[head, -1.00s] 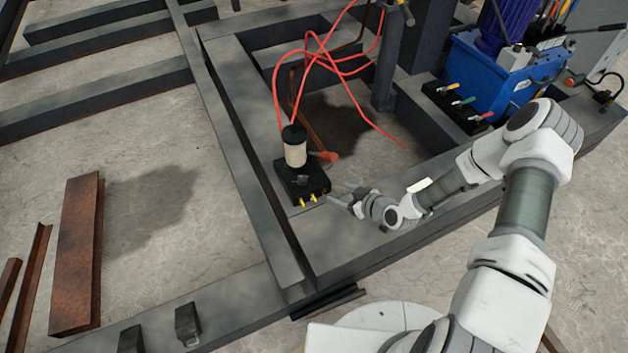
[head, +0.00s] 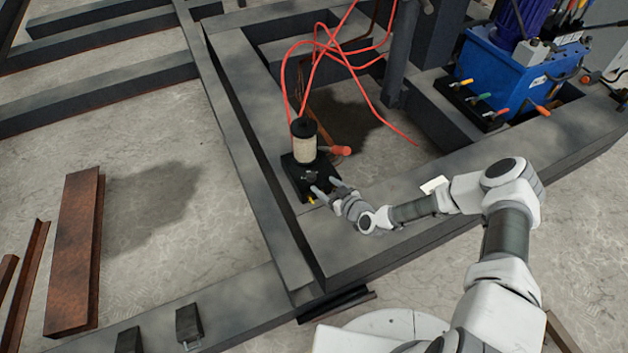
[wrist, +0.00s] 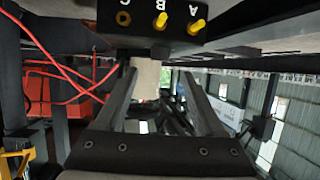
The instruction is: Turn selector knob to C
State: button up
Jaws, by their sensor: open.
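The black selector box (head: 291,172) sits on the grey steel frame, with a cream cylinder with a black cap (head: 304,143) on top. A small dark knob (head: 312,177) is on the box, right by my gripper's fingertips. My gripper (head: 326,187) is open at the front of the box. In the wrist view, the box (wrist: 110,38) fills the top, upside down, with letters A, B and C. The knob's pointing direction cannot be made out.
A red-handled lever (head: 340,150) sticks out right of the cylinder. Red hoses (head: 330,45) loop behind the box. A blue pump unit (head: 505,80) stands at the back right. Steel beams surround the box; rusty profiles (head: 75,250) lie at left.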

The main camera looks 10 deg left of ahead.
aim_at(314, 177)
jog(key=b+x, duration=0.2)
jog(key=x, duration=0.5)
jog(key=shift+w+a+f, duration=0.2)
jog(key=shift+w+a, duration=0.05)
jog(key=shift+c, duration=0.2)
grip_shut()
